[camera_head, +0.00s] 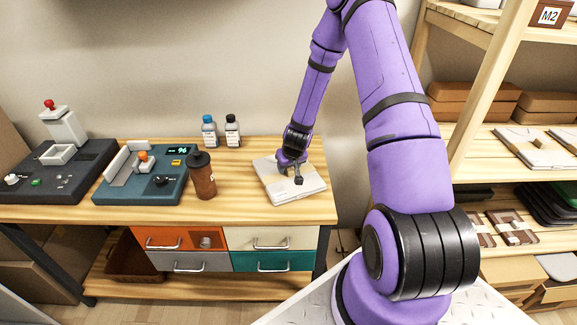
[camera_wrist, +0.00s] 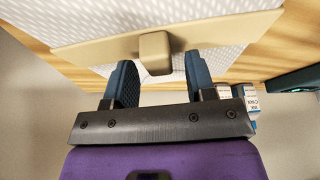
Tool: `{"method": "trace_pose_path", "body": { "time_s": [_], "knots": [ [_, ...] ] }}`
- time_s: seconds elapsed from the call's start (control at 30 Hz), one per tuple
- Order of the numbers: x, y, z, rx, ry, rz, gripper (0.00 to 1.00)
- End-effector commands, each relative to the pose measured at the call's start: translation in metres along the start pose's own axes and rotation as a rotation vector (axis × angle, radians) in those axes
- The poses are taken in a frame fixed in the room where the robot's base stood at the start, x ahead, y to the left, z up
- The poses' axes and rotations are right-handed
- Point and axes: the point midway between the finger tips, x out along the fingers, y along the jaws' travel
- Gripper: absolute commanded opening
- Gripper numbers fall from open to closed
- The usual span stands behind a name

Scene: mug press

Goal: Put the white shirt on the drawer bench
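The white shirt (camera_head: 312,188) is a flat folded pack lying on the right end of the wooden drawer bench (camera_head: 250,160). In the wrist view the white shirt (camera_wrist: 75,15) carries a beige band (camera_wrist: 90,47) with a raised block (camera_wrist: 154,45) at its middle. My gripper (camera_head: 291,174) is low over the pack. In the wrist view my gripper (camera_wrist: 162,68) has its two fingers apart, one on each side of the block, with a gap visible beside it. Whether the fingertips touch the pack cannot be told.
A brown bottle (camera_head: 202,177), two small bottles (camera_head: 210,131) (camera_head: 232,131), a teal device (camera_head: 140,180) and a dark press (camera_head: 62,165) stand on the bench. Coloured drawers (camera_head: 272,260) are below. A wooden shelf (camera_head: 480,150) with packs and boxes stands at right.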

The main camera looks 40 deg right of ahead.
Motion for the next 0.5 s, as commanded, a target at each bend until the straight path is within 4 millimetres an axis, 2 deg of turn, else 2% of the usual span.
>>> {"method": "trace_pose_path", "body": {
  "time_s": [0.27,0.5],
  "knots": [
    [-0.013,0.0,-0.001,-0.001,0.001,0.0,0.51],
    [-0.049,0.0,-0.002,-0.002,0.003,0.001,0.51]
  ]
}}
